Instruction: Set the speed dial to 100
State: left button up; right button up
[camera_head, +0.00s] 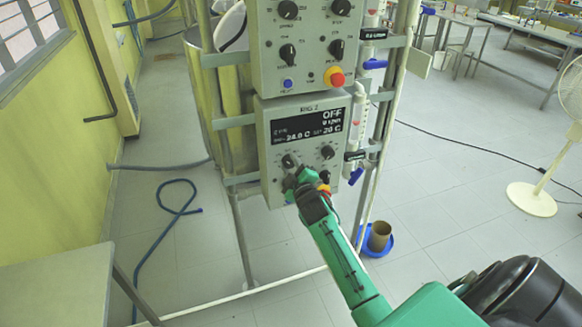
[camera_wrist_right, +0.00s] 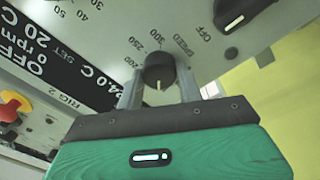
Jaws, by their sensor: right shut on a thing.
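The RIG 2 control box (camera_head: 264,185) has a dark display (camera_head: 307,124) reading OFF, 0 rpm, 24.0 C and SET 20 C. My right gripper (camera_head: 301,177) is at its lower left part and hides some of the panel. In the right wrist view, the black speed dial (camera_wrist_right: 158,67) sits between the two fingers of my right gripper (camera_wrist_right: 159,92), which are shut on its sides. SPEED, 200, 250 and 300 are legible around it. A pale pointer mark on the dial faces the gripper body; the number there is hidden. My left gripper is not in view.
A second control box (camera_head: 308,45) with several knobs is just above. Two knobs, including one at the left (camera_head: 290,160), show above my gripper. A red button (camera_head: 324,188) is close on its right. Valve tubing (camera_head: 355,150) runs along the right side.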

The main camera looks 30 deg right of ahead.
jog(key=shift+f, duration=0.1)
jog(key=o, duration=1)
jog(key=shift+s+a+f, duration=0.1)
jog(key=shift+s+a, duration=0.05)
jog(key=shift+s, duration=0.45)
jog(key=b+v, duration=0.3)
jog(key=v, duration=0.9)
jog(key=shift+s, duration=0.35)
